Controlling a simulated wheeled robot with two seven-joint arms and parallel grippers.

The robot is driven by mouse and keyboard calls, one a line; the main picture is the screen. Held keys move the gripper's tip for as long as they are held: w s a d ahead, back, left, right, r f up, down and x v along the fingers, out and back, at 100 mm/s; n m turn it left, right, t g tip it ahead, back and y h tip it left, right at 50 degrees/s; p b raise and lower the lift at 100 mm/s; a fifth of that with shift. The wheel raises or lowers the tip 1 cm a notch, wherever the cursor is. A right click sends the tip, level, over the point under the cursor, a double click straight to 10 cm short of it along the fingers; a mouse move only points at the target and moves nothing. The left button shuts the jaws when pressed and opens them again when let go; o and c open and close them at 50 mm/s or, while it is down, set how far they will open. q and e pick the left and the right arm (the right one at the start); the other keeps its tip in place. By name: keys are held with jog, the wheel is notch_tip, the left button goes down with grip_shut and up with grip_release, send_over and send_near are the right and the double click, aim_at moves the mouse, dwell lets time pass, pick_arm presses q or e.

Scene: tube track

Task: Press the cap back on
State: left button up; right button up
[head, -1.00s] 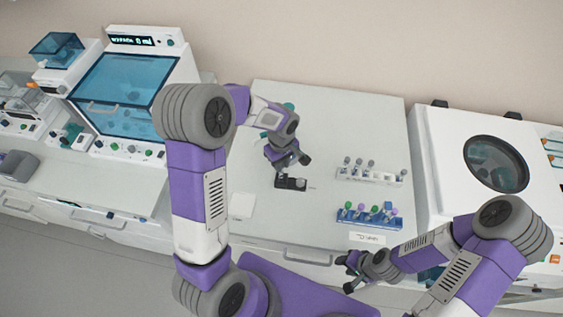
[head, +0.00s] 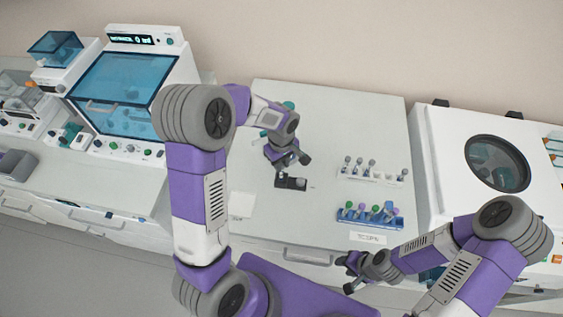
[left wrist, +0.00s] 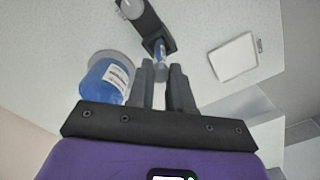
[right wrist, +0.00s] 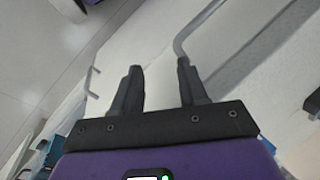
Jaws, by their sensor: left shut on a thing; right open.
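My left gripper (head: 290,162) is above the small black stand (head: 291,183) on the bench. In the left wrist view its fingers (left wrist: 162,72) are shut on a small pale grey piece, which looks like the cap (left wrist: 161,73). Directly beyond it, a small tube with blue in it (left wrist: 159,48) stands at one end of the black stand (left wrist: 155,28). Cap and tube line up closely; I cannot tell whether they touch. My right gripper (head: 344,267) is open and empty in front of the bench; its parted fingers show in the right wrist view (right wrist: 158,85).
A blue labelled container (left wrist: 103,78) stands beside the left gripper. A white pad (head: 241,205) lies left of the stand. A white rack (head: 372,178) and a blue rack (head: 368,217) with several tubes are to the right.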

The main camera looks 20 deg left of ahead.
pick_arm(q)
jog(key=shift+f, duration=0.25)
dwell(0.5)
jog(key=o, duration=0.8)
jog(key=shift+o, duration=0.2)
notch_tip(320, 180, up, 8)
jog(key=shift+f, duration=0.2)
dwell(0.9)
